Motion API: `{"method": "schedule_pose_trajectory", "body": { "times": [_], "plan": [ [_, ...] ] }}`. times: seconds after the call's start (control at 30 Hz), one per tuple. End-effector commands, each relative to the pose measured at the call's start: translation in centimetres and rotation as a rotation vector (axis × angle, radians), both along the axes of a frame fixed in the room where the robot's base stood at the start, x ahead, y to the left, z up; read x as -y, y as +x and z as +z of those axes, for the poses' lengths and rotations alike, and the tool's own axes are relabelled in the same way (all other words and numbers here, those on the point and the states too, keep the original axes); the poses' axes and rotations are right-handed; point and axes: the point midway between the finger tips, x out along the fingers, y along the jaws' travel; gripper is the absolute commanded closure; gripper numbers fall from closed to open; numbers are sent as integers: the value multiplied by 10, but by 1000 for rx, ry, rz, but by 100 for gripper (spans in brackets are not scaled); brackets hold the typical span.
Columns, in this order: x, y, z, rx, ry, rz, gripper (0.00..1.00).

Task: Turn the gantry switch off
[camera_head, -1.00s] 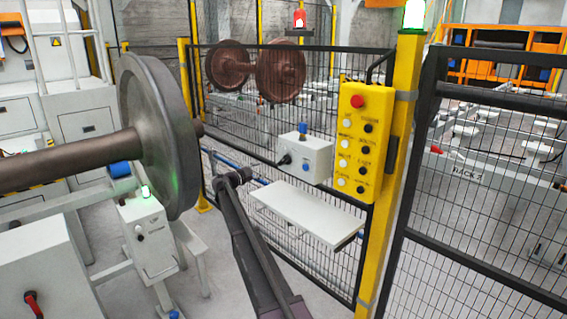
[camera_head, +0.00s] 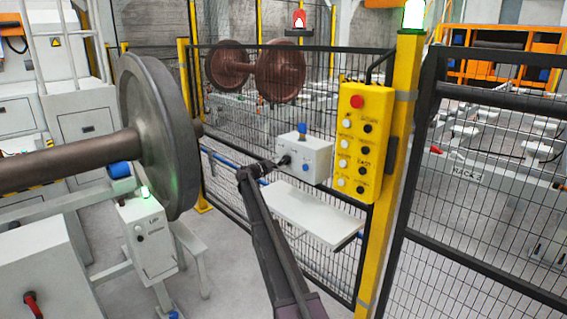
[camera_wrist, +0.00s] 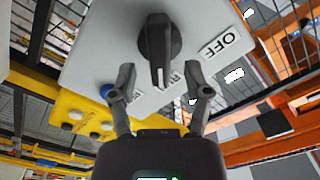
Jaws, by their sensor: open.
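The gantry switch is a black rotary knob (camera_wrist: 160,48) on a pale grey control box (camera_head: 312,160) mounted at the mesh fence. In the wrist view its handle points down, with a white mark at the lower end. The OFF label (camera_wrist: 214,46) sits to the right of the knob. Other lettering below is partly hidden by my fingers. My gripper (camera_wrist: 160,72) is open, with one finger on each side of the handle's lower end; contact cannot be told. In the head view my gripper (camera_head: 270,164) is at the box's left side, by the knob (camera_head: 284,160).
A yellow button panel (camera_head: 362,142) hangs on the yellow post right of the box. A white shelf (camera_head: 308,216) juts out below. A large wheelset (camera_head: 160,135) stands left of my arm. A blue knob (camera_wrist: 107,91) is on the same box.

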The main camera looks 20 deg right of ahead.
Motion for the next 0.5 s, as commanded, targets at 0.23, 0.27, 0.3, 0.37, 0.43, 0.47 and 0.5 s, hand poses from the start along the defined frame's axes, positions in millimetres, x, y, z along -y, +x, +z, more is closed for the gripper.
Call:
{"method": "schedule_pose_trajectory", "body": {
  "times": [0.23,0.27,0.3,0.37,0.43,0.47,0.5],
  "plan": [
    [22,9,0,0,0,0,37],
    [23,9,0,0,0,0,37],
    [24,9,0,0,0,0,37],
    [25,10,0,0,0,0,37],
    [26,10,0,0,0,0,37],
    [26,10,0,0,0,0,37],
    [26,10,0,0,0,1,37]
  ]
}}
